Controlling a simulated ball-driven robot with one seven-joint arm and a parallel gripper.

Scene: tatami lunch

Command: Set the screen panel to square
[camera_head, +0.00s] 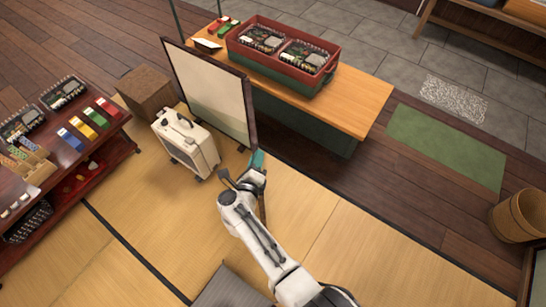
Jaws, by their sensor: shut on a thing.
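The screen panel (212,88) is a pale panel in a dark frame. It stands upright on the tatami at a slant, in front of the wooden counter. My arm reaches up from the bottom of the view. My gripper (257,160) is at the lower right edge of the panel's frame and is shut on it. The fingertips and the exact grip are small and partly hidden by my own wrist.
A white case (186,143) stands just left of the panel, by a brown box (146,92). The counter (345,100) behind holds a red crate (250,52). A dark red shelf (75,150) is at left. The tatami at lower right is clear.

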